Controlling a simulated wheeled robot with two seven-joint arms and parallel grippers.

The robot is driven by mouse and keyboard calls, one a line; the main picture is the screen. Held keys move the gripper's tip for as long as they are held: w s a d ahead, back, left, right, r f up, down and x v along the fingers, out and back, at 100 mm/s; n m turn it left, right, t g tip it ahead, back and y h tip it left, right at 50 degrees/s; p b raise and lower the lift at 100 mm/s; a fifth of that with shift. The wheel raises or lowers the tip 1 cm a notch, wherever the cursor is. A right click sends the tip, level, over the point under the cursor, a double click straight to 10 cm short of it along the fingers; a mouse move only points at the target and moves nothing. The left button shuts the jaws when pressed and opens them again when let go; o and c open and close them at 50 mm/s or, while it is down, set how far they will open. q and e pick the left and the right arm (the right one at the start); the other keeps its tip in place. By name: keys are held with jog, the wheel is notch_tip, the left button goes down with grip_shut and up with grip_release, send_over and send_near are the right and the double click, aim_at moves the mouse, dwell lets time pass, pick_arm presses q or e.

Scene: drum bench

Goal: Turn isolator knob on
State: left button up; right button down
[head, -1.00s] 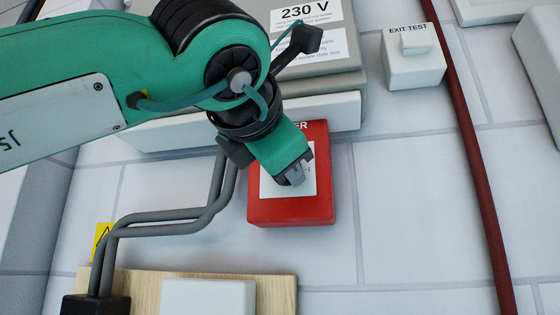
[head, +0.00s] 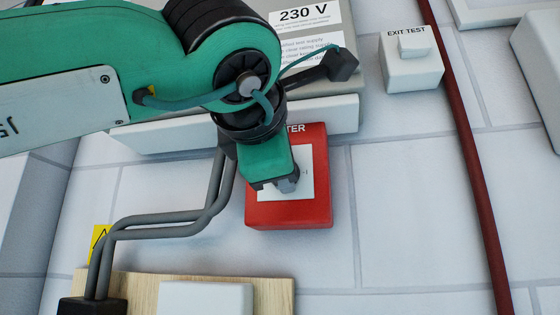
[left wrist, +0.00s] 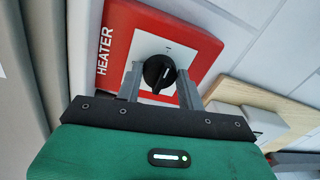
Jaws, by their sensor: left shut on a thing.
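The red isolator box (head: 290,217) with a white face plate is on the tiled wall in the head view; "HEATER" is lettered on the red box in the left wrist view (left wrist: 150,20). Its black round knob (left wrist: 159,72) sits between the two fingers of my left gripper (left wrist: 159,86) in the left wrist view. The gripper is shut on the knob. In the head view my left gripper (head: 286,185) covers the knob and part of the white plate. My right gripper is in neither view.
A grey cabinet (head: 353,60) labelled 230 V is above the box. A white EXIT TEST box (head: 412,75) and a dark red pipe (head: 465,140) are to the right. Grey conduits (head: 190,215) run at left. A wooden board (head: 275,292) is below.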

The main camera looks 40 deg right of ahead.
pick_arm(q)
jog(key=o, duration=1)
jog(key=shift+c, duration=0.2)
jog(key=b+v, duration=0.4)
jog(key=v, duration=1)
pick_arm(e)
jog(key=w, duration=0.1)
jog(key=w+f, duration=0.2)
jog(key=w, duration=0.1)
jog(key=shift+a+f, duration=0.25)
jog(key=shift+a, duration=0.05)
pick_arm(q)
jog(key=shift+w, duration=0.1)
